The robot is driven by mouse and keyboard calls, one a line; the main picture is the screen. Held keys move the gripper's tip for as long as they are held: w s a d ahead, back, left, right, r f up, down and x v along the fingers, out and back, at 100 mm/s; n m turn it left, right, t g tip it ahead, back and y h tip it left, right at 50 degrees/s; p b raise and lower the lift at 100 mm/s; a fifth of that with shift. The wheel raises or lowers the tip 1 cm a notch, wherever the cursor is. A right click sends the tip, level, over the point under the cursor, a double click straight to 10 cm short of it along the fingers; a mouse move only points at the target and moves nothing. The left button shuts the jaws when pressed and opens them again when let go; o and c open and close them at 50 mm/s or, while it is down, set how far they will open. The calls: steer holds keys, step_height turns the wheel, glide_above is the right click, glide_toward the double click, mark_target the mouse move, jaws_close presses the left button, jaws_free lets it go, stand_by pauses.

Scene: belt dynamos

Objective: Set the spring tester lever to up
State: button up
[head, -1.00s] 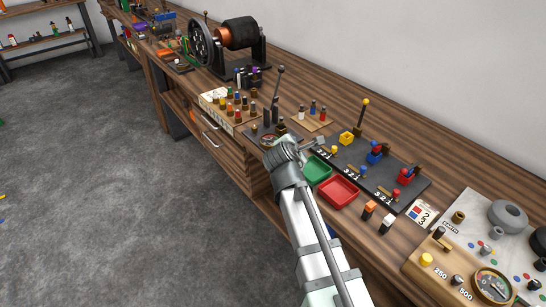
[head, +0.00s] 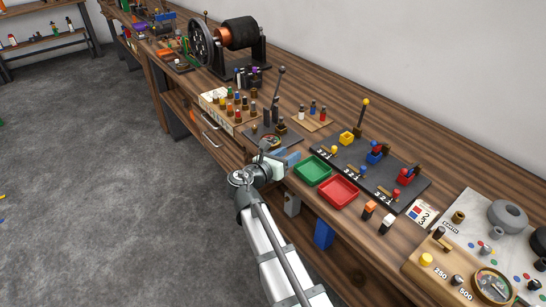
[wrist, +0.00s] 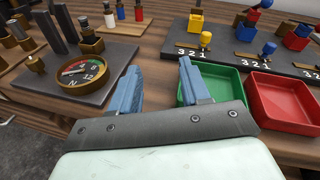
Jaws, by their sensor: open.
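The spring tester is a dark plate with a round newton dial, showing in the wrist view (wrist: 80,68) and in the head view (head: 272,141). Its dark lever (head: 278,97) with a rounded top stands nearly upright, leaning slightly, behind the dial. In the wrist view two dark posts rise at the top left, cut by the frame edge, so the lever's top is hidden there. My gripper (wrist: 158,88) is open and empty, its two bluish fingers apart. It is to the right of the dial plate, over the bench's front, and touches nothing visible. In the head view my gripper (head: 281,157) is just in front of the tester.
A green tray (head: 312,170) and a red tray (head: 339,192) lie to the right of my gripper. Behind them a black board (head: 415,185) carries colored blocks and a yellow-knobbed lever (head: 364,112). A block of colored pegs (head: 232,106) stands left of the tester.

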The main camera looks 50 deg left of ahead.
steer(key=shift+s+a+r+n+t, duration=0.15)
steer(key=shift+s+a+n+t, duration=0.05)
steer(key=shift+s+n+t, duration=0.55)
steer(key=shift+s+a+r+n+t, duration=0.2)
steer(key=shift+s+n+t, duration=0.3)
steer(key=shift+s+t, duration=0.3)
steer(key=shift+s+a+r+n+t, duration=0.15)
steer(key=shift+s+a+n+t, duration=0.05)
steer(key=shift+s+n+t, duration=0.6)
steer(key=shift+w, duration=0.1)
steer(key=shift+c, duration=0.3)
